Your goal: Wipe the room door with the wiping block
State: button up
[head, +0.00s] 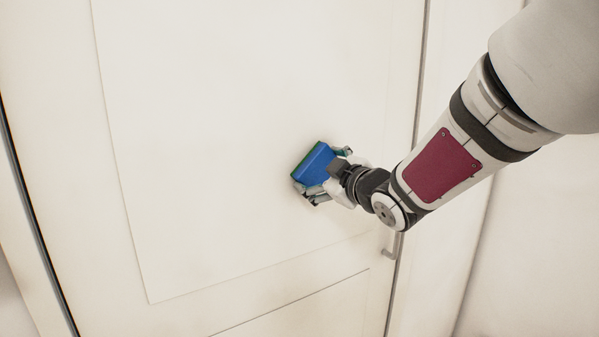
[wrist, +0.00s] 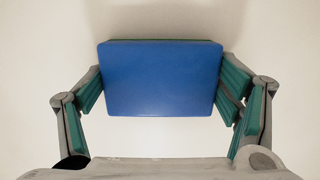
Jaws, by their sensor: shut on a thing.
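The room door (head: 220,110) is cream-white with recessed panels and fills most of the head view. The wiping block is blue with a green layer on its far side (head: 314,164). My gripper (head: 318,176) is shut on the block, one finger on each side. In the wrist view the block (wrist: 162,78) sits level between the green-padded fingers of the gripper (wrist: 162,92). The block is at the door's large upper panel, its green side toward the panel. I cannot tell whether it touches the door, as the contact side is hidden.
A door handle (head: 389,248) is below my wrist near the door's right edge. A dark gap (head: 35,215) runs along the door's left side. Pale wall (head: 520,240) lies to the right. The panel left of the block is clear.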

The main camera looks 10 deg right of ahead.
jog(key=shift+w+d+p, duration=0.15)
jog(key=shift+w+d, duration=0.15)
jog(key=shift+d, duration=0.55)
jog(key=shift+w+d+p, duration=0.15)
jog(key=shift+w+d, duration=0.1)
jog(key=shift+d, duration=0.6)
jog(key=shift+w, duration=0.1)
jog(key=shift+s+a+b, duration=0.2)
jog(key=shift+a+b, duration=0.15)
jog(key=shift+a, duration=0.45)
jog(key=shift+s+a+b, duration=0.2)
jog(key=shift+a+b, duration=0.1)
jog(key=shift+a, duration=0.45)
jog(key=shift+s+a, duration=0.15)
jog(key=shift+a, duration=0.4)
jog(key=shift+c, duration=0.5)
jog(key=shift+s, duration=0.1)
jog(key=shift+d+f+p+v, duration=0.15)
jog(key=shift+p+v, duration=0.1)
jog(key=shift+v, duration=0.7)
jog(key=shift+d+f+p+v, duration=0.15)
jog(key=shift+p+v, duration=0.15)
jog(key=shift+v, duration=0.7)
jog(key=shift+d+p+v, duration=0.15)
jog(key=shift+p+v, duration=0.1)
jog(key=shift+v, duration=0.7)
jog(key=shift+p+v, duration=0.4)
jog(key=shift+v, duration=1)
